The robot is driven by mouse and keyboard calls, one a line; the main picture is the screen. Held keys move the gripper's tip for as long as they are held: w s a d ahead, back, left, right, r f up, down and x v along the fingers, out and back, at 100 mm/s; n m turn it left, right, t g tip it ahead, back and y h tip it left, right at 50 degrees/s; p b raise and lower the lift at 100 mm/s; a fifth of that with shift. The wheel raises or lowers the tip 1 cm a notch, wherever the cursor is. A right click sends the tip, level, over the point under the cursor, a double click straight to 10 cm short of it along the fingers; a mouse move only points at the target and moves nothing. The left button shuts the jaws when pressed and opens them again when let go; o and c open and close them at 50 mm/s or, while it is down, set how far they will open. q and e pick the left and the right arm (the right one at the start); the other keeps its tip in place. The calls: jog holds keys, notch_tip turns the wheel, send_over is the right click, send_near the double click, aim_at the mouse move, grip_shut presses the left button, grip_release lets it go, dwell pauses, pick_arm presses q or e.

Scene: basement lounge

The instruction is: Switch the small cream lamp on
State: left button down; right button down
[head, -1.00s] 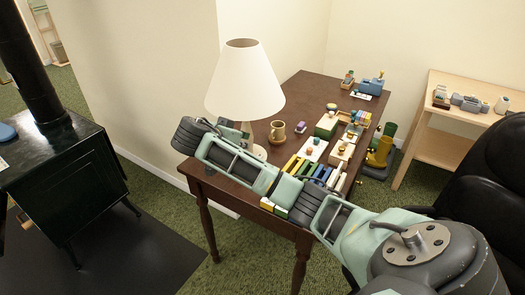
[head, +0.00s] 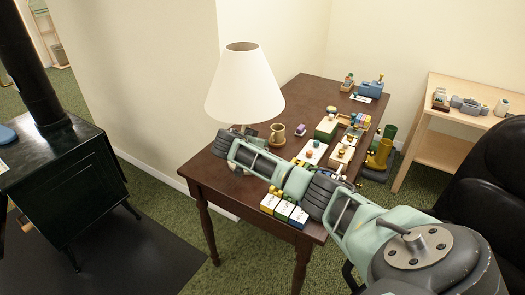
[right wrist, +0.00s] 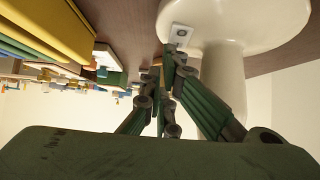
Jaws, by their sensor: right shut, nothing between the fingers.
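The small cream lamp (head: 244,85) stands upright on the dark wooden table, at its left side. Its shade shows no clear glow. My right forearm and wrist hide most of its base in the head view. In the right wrist view the round cream base (right wrist: 240,18) and stem (right wrist: 223,85) show upside down. A small pale switch plate with a dark button (right wrist: 181,34) sits at the edge of the base. My right gripper (right wrist: 172,58) is shut and empty, its fingertips close to the switch; I cannot tell whether they touch it. My left gripper is not in view.
A black stove (head: 62,165) stands left, a black chair (head: 485,175) right. A light wooden side table (head: 470,90) stands at the back right.

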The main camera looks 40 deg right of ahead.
jog(key=shift+d+f+y, duration=0.25)
jog(key=shift+f+y, duration=0.1)
jog(key=shift+y, duration=0.15)
jog(key=shift+a+p, duration=0.15)
jog(key=shift+p, duration=0.15)
jog(key=shift+s+a+p, duration=0.2)
jog(key=shift+a+p, duration=0.45)
jog(key=shift+a, duration=0.05)
